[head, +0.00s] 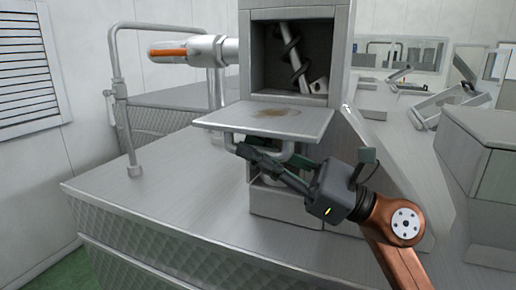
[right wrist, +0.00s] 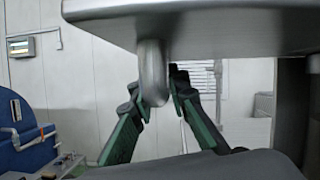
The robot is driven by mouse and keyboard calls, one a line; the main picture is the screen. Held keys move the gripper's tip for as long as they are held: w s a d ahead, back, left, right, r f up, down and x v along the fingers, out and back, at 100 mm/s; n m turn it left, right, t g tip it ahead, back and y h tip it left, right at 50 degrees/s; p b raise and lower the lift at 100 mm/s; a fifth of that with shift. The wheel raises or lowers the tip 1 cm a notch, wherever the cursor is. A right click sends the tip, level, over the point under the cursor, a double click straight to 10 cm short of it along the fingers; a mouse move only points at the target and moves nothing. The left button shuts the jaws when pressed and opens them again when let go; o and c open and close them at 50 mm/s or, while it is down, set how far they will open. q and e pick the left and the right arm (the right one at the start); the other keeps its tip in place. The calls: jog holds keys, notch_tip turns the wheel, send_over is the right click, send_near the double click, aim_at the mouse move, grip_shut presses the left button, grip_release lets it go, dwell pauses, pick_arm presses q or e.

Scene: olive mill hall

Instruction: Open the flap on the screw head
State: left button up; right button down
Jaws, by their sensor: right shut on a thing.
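The screw head (head: 345,60) is a grey box with an open front, and a dark screw (head: 291,45) shows inside it. Its flap (head: 230,118) is folded down and juts out about level below the opening, with a brown stain on its upper face. A bent metal handle (head: 291,154) hangs under the flap. My right gripper (head: 243,149) is under the flap, shut on the handle. In the right wrist view, the handle (right wrist: 151,65) comes down from the flap (right wrist: 225,25) between my right gripper's fingers (right wrist: 158,92). My left gripper is not in view.
A metal pipe with an orange stripe (head: 170,52) and a tubular rail (head: 126,95) stand left of the screw head. A broad metal deck (head: 170,195) lies below. Grey machine housings (head: 490,160) stand at the right.

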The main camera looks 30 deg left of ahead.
jog(key=shift+a+f, duration=0.2)
jog(key=shift+f, duration=0.4)
jog(key=c, duration=2.1)
grip_release()
jog(key=shift+w+d, duration=0.1)
jog(key=shift+r, duration=0.15)
jog(key=v, duration=0.7)
jog(key=shift+w+d, duration=0.1)
jog(key=shift+d, duration=0.2)
